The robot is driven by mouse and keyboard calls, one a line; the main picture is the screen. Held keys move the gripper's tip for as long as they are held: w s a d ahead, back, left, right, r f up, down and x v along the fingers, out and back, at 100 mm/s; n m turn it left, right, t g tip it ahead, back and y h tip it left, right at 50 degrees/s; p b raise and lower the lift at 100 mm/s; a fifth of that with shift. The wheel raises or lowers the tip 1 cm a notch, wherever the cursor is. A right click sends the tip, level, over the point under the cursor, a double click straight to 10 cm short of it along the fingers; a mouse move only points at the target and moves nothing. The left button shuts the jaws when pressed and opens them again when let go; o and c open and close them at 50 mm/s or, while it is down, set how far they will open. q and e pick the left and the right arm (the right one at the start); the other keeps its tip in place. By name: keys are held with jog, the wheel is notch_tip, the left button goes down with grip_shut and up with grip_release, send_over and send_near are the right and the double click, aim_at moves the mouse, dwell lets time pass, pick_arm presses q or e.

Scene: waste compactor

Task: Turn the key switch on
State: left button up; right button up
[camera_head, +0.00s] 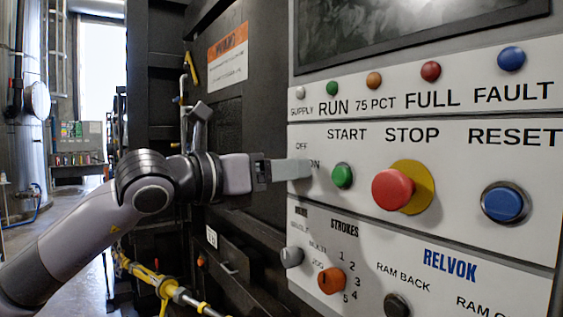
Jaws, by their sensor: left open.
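My left gripper (296,169) comes in from the left, with its grey fingers at the left edge of the white control panel (375,142). The fingertips are over the area by the OFF and ON labels (308,147), left of the green START button (342,176). The gripper is open; the gap between the fingers does not show from this side. The key switch cannot be made out; the fingers cover the place beside those labels. I cannot tell whether they touch it. My right gripper is not in view.
Close by on the panel are a red STOP button (392,189) on a yellow disc and a blue RESET button (505,203). A grey selector knob (292,257) and an orange knob (331,280) sit below. Indicator lamps run along the top. Dark machinery stands behind my arm.

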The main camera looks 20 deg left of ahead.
pick_arm(q)
jog(key=shift+w+d, duration=0.1)
jog(key=shift+w, duration=0.05)
jog(key=c, duration=1)
jog(key=shift+c, duration=0.2)
jog(key=shift+m+b, duration=3.35)
jog(key=shift+m, duration=2.75)
